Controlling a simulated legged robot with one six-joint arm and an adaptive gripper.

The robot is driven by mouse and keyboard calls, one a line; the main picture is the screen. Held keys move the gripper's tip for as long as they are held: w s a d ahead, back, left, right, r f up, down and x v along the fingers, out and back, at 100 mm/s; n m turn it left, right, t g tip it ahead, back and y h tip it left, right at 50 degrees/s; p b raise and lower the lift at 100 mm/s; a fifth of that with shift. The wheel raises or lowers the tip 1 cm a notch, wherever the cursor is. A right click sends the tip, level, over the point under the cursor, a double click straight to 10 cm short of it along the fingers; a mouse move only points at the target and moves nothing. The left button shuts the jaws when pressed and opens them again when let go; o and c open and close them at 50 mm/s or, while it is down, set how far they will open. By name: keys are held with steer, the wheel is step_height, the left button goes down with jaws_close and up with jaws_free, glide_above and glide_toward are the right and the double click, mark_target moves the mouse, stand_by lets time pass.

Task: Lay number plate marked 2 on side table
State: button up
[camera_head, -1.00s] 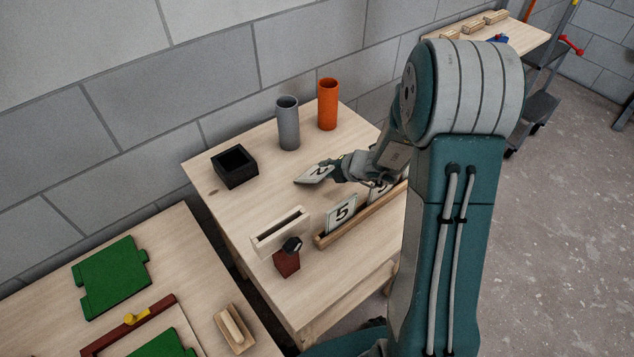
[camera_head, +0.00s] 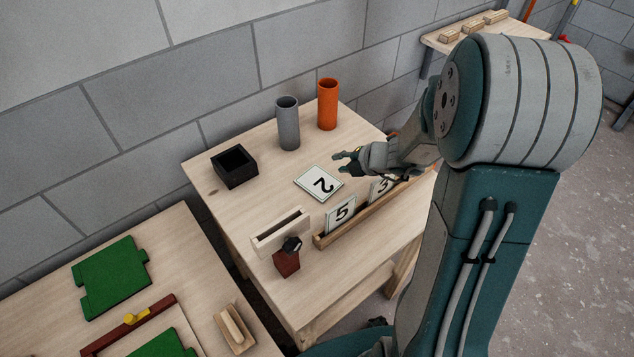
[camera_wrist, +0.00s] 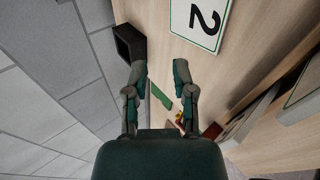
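The number plate marked 2 (camera_head: 319,183) lies flat on the wooden side table (camera_head: 225,205), between the black box and the slotted rack. It also shows at the top of the wrist view (camera_wrist: 200,22), face up with a green border. My gripper (camera_head: 342,164) is just right of and above the plate, apart from it. In the wrist view my gripper (camera_wrist: 160,75) has its two fingers spread with nothing between them.
The long wooden rack (camera_head: 345,225) holds plates marked 5 (camera_head: 341,214) and 3 (camera_head: 381,190) upright. A grey cylinder (camera_head: 288,124), an orange cylinder (camera_head: 328,104), a black box (camera_head: 234,167), a pale slotted block (camera_head: 281,232) and a dark red block (camera_head: 287,263) stand nearby.

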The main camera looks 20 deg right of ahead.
steer(key=r, duration=0.1)
steer(key=s+r, duration=0.1)
steer(key=r, duration=0.3)
steer(key=shift+s+d+r, duration=0.15)
steer(key=shift+d+r, duration=0.05)
steer(key=shift+d, duration=0.2)
steer(key=s+a+r+n+g, duration=0.2)
steer(key=s+a+r+n, duration=0.25)
steer(key=n, duration=0.75)
steer(key=s+a+r+n+g, duration=0.1)
steer(key=s+a+r+n, duration=0.4)
steer(key=n, duration=0.7)
steer(key=s+d+r+n+h, duration=0.1)
steer(key=s+n+h, duration=0.1)
steer(key=s+n, duration=0.4)
steer(key=s+d+n+h, duration=0.1)
steer(key=s+n+h, duration=0.2)
steer(key=n, duration=1.4)
steer(key=s, duration=0.3)
steer(key=shift+s+d+r+n, duration=0.2)
steer(key=shift+s+r+n, duration=0.1)
steer(key=shift+s+r, duration=0.1)
